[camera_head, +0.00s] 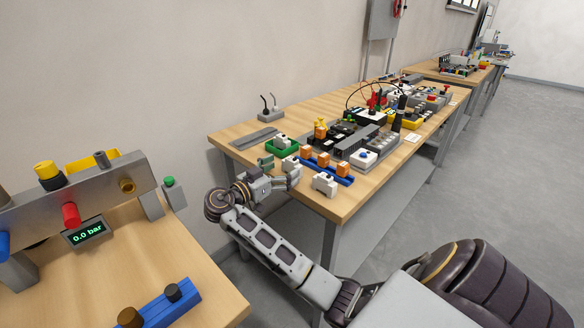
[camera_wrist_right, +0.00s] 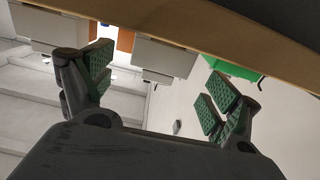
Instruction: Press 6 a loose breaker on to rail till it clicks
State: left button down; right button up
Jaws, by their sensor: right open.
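My right gripper (camera_head: 280,170) is open at the near left edge of the middle bench. In the wrist view its green-padded fingers (camera_wrist_right: 157,85) stand wide apart with nothing between them. I cannot identify the breaker rail for certain; a flat grey strip (camera_head: 254,138) lies at the back left. My left gripper is not in view.
A blue strip with orange blocks (camera_head: 342,168) and a white box with a blue button (camera_head: 369,158) sit close by. The wooden bench edge (camera_wrist_right: 200,30) crosses the top of the wrist view. A pressure rig (camera_head: 85,205) stands on the left bench.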

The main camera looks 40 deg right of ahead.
aim_at(289, 164)
jog(key=shift+w+d+r, duration=0.1)
jog(key=shift+d, duration=1.05)
jog(key=shift+w+d+r, duration=0.1)
jog(key=shift+d, duration=1)
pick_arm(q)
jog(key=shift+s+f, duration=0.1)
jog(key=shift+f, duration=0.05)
pick_arm(e)
jog(key=shift+c, duration=0.5)
jog(key=c, duration=1.1)
